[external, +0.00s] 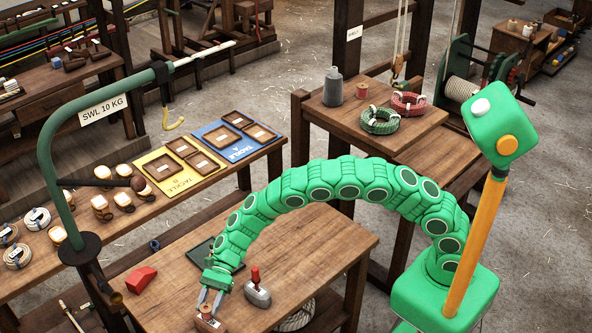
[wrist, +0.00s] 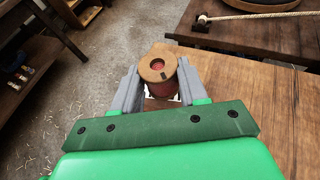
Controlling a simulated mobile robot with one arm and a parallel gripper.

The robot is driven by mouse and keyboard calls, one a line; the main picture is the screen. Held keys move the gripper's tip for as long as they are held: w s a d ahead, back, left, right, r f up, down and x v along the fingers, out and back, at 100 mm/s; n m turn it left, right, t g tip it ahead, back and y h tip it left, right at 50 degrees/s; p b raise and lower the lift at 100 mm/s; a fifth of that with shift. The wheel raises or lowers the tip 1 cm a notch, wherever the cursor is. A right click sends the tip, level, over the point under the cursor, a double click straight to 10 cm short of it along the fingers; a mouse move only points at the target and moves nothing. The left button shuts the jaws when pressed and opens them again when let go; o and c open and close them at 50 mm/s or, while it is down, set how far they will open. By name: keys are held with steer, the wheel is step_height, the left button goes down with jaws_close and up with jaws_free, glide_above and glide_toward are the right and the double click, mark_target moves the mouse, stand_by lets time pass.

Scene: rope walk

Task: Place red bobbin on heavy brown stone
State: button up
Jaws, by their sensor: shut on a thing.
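My gripper (external: 210,299) is shut on the red bobbin (wrist: 184,88), which has a tan wooden flange with a hole facing the wrist camera. The bobbin sits between the grey fingers in the wrist view. In the external view my gripper is low over the front table, near its front edge. A brown block with a pale label (external: 208,325) shows just below the fingers, partly cut by the picture's edge. I cannot tell for sure whether it is the heavy brown stone, or whether the bobbin touches it.
On the front table (external: 310,245) are a grey weight with a red handle (external: 257,294), close right of my gripper, and a red wedge (external: 141,280).

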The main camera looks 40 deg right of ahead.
steer(key=shift+f, duration=1.05)
steer(key=o, duration=1)
steer(key=shift+f, duration=0.1)
steer(key=shift+w+d+r, duration=0.1)
steer(key=shift+d+r, duration=0.1)
steer(key=shift+r, duration=0.05)
steer(key=v, duration=1.1)
steer(key=shift+w+d, duration=0.15)
steer(key=shift+d, duration=0.05)
